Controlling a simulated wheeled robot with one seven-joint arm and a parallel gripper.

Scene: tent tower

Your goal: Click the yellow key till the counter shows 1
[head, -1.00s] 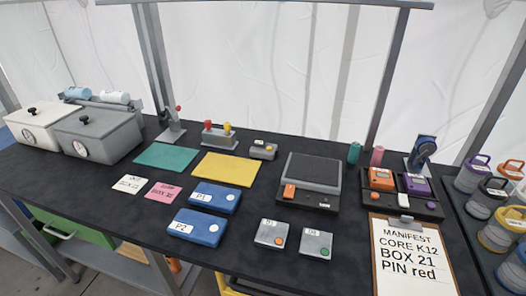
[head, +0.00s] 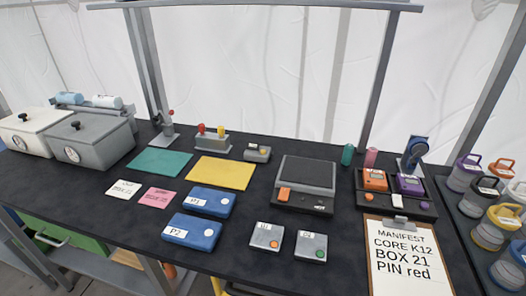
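A small grey box (head: 257,153) stands at the back middle of the dark table, right of the yellow mat. It has a small light-coloured patch on top and a yellowish round key (head: 265,150) at its right. It looks like the counter, but any digit on it is too small to read. My gripper is not in view, and nothing touches the box.
A grey block with red and yellow knobs (head: 210,140) stands left of the box. A scale-like device (head: 307,176) stands to its right. The yellow mat (head: 224,172) and blue cases (head: 192,231) lie in front. Dark table (head: 245,208) is bare before the box.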

